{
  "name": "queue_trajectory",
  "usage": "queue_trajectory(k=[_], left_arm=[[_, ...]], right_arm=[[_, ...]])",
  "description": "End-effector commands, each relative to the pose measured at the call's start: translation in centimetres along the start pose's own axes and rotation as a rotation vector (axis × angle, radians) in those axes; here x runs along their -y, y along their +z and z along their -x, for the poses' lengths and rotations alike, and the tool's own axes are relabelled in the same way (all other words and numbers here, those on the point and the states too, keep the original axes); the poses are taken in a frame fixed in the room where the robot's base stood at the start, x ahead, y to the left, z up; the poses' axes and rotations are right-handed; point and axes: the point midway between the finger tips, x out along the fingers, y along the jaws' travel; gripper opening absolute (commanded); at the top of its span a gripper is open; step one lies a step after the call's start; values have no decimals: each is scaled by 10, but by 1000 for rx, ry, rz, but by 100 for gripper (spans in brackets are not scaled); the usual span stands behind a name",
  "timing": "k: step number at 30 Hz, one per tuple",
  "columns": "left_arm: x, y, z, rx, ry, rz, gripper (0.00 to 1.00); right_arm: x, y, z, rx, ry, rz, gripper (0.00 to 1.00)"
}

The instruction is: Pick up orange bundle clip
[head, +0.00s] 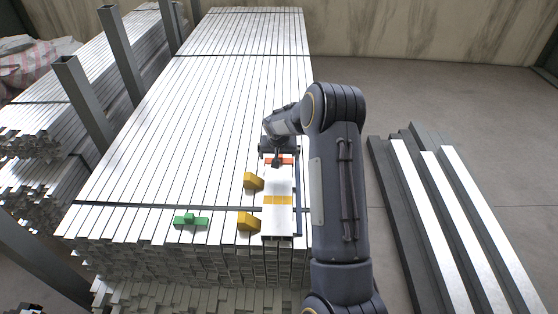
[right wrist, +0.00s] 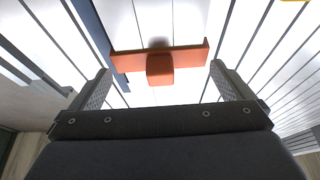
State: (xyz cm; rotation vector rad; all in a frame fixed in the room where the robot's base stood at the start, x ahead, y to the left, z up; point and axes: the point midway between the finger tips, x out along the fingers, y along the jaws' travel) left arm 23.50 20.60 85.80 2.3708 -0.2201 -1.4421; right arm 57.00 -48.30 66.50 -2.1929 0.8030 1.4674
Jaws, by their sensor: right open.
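The orange bundle clip (right wrist: 190,55) lies across the pale metal profiles, with a raised block at its middle. In the head view the clip (head: 287,160) shows only in part, at the far end of a short white bundle, because my right gripper (head: 277,153) hides some of it. In the right wrist view my right gripper (right wrist: 160,72) is open and empty. Its two fingers stand one on each side of the raised block, with a gap on both sides. The clip's bar reaches out to about the fingertips. My left gripper is in neither view.
Two yellow blocks (head: 249,222) and a green clip (head: 190,221) lie on the big stack of metal profiles (head: 220,95). A yellow band (head: 278,200) crosses the short bundle. Grey posts (head: 122,60) stand left. Loose bars (head: 450,200) lie on the right.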

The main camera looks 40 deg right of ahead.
Motion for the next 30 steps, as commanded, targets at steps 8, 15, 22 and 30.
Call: queue_trajectory(k=[8, 15, 22, 30], left_arm=[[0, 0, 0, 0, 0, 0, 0], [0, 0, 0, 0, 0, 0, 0], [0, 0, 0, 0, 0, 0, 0], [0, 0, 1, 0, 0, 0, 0]], right_arm=[[1, 0, -9, -1, -2, 0, 100], [1, 0, -9, -1, -2, 0, 78], [1, 0, -8, -1, -2, 0, 72], [1, -7, 5, -4, -2, 1, 72]])
